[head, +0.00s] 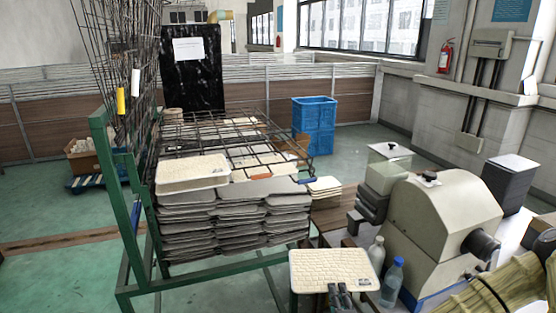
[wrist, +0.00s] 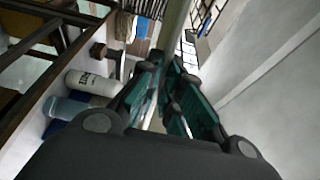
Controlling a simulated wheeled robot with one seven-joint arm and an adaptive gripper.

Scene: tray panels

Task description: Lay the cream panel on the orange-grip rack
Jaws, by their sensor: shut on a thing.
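My gripper (head: 340,296) is shut on the near edge of the cream panel (head: 333,266), a textured rectangle with a small dark label, held roughly flat at the bottom centre of the head view. In the wrist view, my gripper's teal-lined fingers (wrist: 172,98) close on a thin pale edge (wrist: 178,40), seen nearly edge-on. A wire rack (head: 235,140) with a blue grip (head: 307,180) lies lowered over the green frame, with cream panels beneath its wires. Upright wire racks (head: 115,50) at left carry a yellow grip (head: 121,102) and a white grip (head: 136,82).
Cream panels (head: 190,172) and stacked grey panels (head: 235,215) fill the front of the green frame (head: 133,225). Two bottles (head: 391,280) and a large beige machine (head: 440,215) stand close at right. Blue crates (head: 314,125) are behind.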

